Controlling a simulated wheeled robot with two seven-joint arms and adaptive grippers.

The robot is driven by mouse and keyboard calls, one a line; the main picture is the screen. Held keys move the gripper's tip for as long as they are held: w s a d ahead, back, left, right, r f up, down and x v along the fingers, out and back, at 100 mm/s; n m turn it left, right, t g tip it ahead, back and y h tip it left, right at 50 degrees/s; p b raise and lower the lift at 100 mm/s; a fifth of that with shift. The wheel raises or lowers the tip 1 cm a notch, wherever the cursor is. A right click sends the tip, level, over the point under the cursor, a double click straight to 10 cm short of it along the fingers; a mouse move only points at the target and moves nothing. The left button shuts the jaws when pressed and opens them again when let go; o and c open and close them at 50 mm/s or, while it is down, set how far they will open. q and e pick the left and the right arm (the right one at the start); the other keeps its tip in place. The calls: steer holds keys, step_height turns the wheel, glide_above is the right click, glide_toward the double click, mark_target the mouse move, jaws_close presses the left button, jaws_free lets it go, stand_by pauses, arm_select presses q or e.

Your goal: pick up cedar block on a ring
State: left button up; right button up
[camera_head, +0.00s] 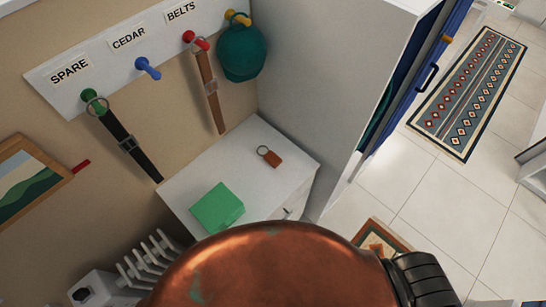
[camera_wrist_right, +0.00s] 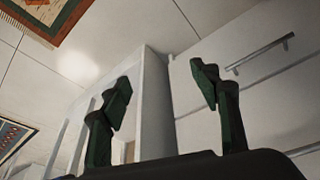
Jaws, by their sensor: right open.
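The cedar block (camera_head: 272,158), a small brown block with a metal ring at its upper left end, lies on the white cabinet top (camera_head: 255,130). It is right of a green box and apart from it. My right gripper (camera_wrist_right: 163,88) shows in the right wrist view as two dark green fingers, open and with nothing between them. White drawer fronts with a bar handle (camera_wrist_right: 260,53) show beyond its fingers. The block is not visible in that view. Neither gripper can be made out in the head view.
A green box (camera_head: 217,208) stands on the cabinet. Above, a peg board carries a black belt (camera_head: 123,137), an empty blue CEDAR peg (camera_head: 148,68), a brown belt (camera_head: 208,90) and a teal cap (camera_head: 241,54). A tall white panel (camera_head: 320,80) bounds the right.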

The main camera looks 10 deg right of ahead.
steer(key=w+a+r+n+t+y+p, duration=0.15)
steer(key=w+a+r, duration=0.4)
steer(key=r, duration=0.75)
steer(key=w+a+r+t+y, duration=0.1)
steer(key=w+a+r+t, duration=0.15)
steer(key=w+r, duration=0.75)
steer(key=w+a+r+n+t+y+p, duration=0.1)
steer(key=w+a+r, duration=0.35)
steer(key=r, duration=1.05)
steer(key=n+t+y, duration=0.2)
steer(key=y, duration=0.2)
glide_toward(271, 157)
steer(key=shift+w+a, duration=0.1)
steer(key=shift+a, duration=0.2)
steer(key=shift+w+a+f, duration=0.1)
steer(key=shift+w+a, duration=0.15)
steer(key=shift+w, duration=0.3)
steer(key=x, duration=0.7)
steer(key=shift+d+f, duration=0.15)
steer(key=shift+f, duration=0.1)
steer(key=c, duration=1.2)
